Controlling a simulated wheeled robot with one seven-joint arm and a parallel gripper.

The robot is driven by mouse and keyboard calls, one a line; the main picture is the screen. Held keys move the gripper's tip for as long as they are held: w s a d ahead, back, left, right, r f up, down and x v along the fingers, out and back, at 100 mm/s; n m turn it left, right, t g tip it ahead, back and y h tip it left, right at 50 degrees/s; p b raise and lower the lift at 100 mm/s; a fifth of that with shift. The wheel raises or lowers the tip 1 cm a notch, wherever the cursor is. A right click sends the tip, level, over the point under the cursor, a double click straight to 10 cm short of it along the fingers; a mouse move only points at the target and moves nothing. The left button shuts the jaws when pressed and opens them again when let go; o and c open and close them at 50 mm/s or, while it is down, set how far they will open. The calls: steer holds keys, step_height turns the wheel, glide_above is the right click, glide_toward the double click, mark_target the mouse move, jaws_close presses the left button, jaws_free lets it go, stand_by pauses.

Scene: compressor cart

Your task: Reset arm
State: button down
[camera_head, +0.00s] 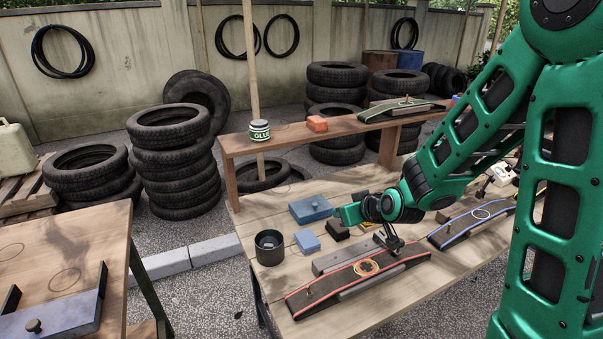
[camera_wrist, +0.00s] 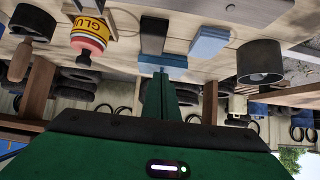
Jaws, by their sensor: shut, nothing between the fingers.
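My gripper (camera_head: 343,214) is green and shut with nothing in it. That view looks upside down. I cannot tell the exact gap between fingers and box. My green arm comes down from the right and bends over the bench.
A black cup (camera_head: 269,247) and a small blue block (camera_head: 307,241) stand left of my gripper. A rubber strip on a board (camera_head: 328,290) lies in front, another with blue edging (camera_head: 452,232) at right.

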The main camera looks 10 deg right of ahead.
steer(key=s+d+r+m+g+h, duration=0.1)
steer(key=s+d+r+m+g, duration=0.15)
steer(key=s+r, duration=0.45)
steer(key=s+d+r+m+g+h, duration=0.1)
steer(key=s+d+r+g+h, duration=0.2)
steer(key=s, duration=0.8)
steer(key=s+d+f+m+g, duration=0.1)
steer(key=s+d+m+g, duration=0.1)
steer(key=s+d, duration=0.4)
steer(key=s+d+f+m+g+y, duration=0.1)
steer(key=s+d+m, duration=0.3)
steer(key=s, duration=0.7)
steer(key=d+g, duration=0.1)
steer(key=d, duration=0.1)
steer(key=shift+s+d+f+g, duration=0.2)
steer(key=shift+s+d+g, duration=0.1)
steer(key=shift+d+g, duration=0.1)
steer(key=shift+w+f, duration=0.25)
steer(key=shift+w, duration=0.4)
